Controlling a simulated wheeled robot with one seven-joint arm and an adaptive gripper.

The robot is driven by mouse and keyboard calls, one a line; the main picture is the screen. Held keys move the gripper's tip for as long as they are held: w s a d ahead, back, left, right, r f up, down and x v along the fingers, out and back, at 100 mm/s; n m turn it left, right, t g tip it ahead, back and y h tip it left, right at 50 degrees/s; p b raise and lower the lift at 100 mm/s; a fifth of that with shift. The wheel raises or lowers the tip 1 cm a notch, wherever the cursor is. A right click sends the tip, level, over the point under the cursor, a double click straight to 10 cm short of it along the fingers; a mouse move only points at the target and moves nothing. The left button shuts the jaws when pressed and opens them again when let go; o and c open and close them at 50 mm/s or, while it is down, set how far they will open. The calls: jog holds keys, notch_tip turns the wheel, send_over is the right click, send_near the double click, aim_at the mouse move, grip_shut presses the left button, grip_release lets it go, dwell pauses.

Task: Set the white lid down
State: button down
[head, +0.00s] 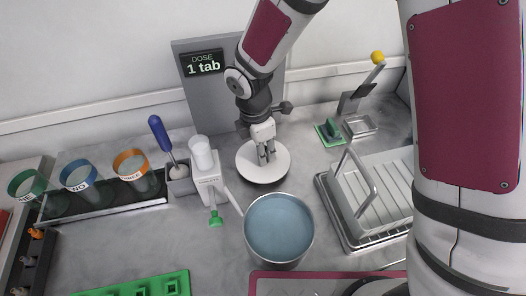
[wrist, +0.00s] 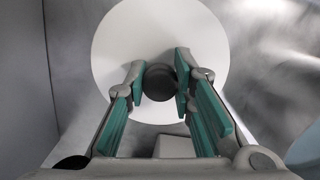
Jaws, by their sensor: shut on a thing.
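The white lid (head: 264,173) is a round flat disc in the middle of the head view, close to the counter surface. In the wrist view the white lid (wrist: 122,55) shows as a large disc with a dark round knob (wrist: 158,82) in its middle. My gripper (head: 266,156) is above the lid, its fingers pointing down. In the wrist view my gripper (wrist: 159,84) is shut on the knob, with one green-padded finger at each side. I cannot tell whether the lid's underside touches the counter.
A pot of blue liquid (head: 279,228) stands just in front of the lid. A white dispenser (head: 208,172) stands close on its left. A dish rack (head: 375,195) is at the right, and a grey panel with a dose display (head: 203,63) stands behind. Bare counter (head: 150,235) lies at front left.

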jog(key=shift+f, duration=0.35)
jog(key=shift+f, duration=0.2)
jog(key=c, duration=1.4)
grip_release()
jog(key=shift+o, duration=0.2)
